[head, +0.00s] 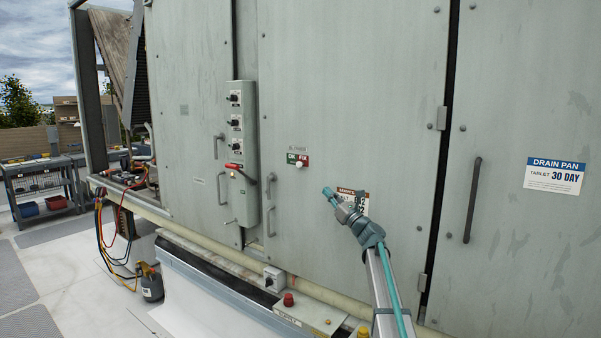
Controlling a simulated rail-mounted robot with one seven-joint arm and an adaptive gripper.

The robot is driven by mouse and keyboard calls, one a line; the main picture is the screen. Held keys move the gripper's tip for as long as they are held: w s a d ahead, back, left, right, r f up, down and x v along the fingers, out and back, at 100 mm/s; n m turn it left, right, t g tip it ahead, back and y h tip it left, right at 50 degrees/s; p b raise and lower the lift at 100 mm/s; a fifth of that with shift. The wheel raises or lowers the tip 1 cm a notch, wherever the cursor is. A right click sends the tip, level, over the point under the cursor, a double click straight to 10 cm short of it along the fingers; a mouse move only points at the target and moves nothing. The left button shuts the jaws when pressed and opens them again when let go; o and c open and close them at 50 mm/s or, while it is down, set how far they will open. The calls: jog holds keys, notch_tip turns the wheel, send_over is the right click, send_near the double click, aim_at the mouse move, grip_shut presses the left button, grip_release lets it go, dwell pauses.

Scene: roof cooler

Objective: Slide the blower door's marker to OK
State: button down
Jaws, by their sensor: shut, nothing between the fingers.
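The blower door (350,80) is a large grey-green panel in the middle of the head view, and it looks closed. Its marker plate (291,158) is small, green on the left and red on the right, with small white lettering. A small pale knob (299,164) shows near the plate's middle lower edge; its exact setting is too small to tell. My gripper (327,191), with teal fingertips, is shut and empty. In the picture it is below and right of the plate, apart from it, and covers part of a red-and-white label (362,198).
A switch box (242,130) with several knobs and a red-handled lever stands left of the marker. Door handles (270,186) stick out below left. A long dark handle (472,200) is at right. A ledge with a red button (288,299) runs below.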

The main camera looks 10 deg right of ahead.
aim_at(301, 167)
jog(key=shift+w+a, duration=0.1)
dwell(0.3)
jog(key=p+x, duration=0.5)
jog(key=x, duration=0.8)
jog(key=shift+w+a+r, duration=0.1)
jog(key=shift+w, duration=0.15)
jog(key=shift+w+a, duration=0.15)
